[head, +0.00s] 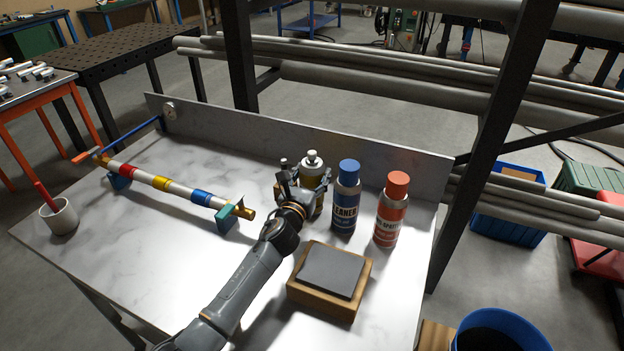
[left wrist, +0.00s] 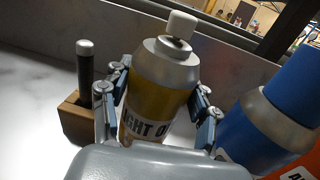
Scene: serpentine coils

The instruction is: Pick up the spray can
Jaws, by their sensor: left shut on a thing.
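A yellow spray can (head: 311,179) with a white nozzle stands upright near the back ledge of the white marbled table. My left gripper (head: 298,196) reaches it from the front and is shut on it. In the left wrist view, the fingers press on both sides of the yellow can (left wrist: 160,95), whose label partly reads "IGHT O". Its base is hidden, so I cannot tell whether it touches the table. A blue-capped cleaner can (head: 345,198) and a red-capped can (head: 391,212) stand to its right. My right gripper is not in view.
A wooden block with a grey top (head: 331,275) lies in front of the cans. A small wooden holder (left wrist: 75,122) with a dark stick is left of the yellow can. A striped bar (head: 160,183) on stands and a cup (head: 60,217) are at left. Mid-table is clear.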

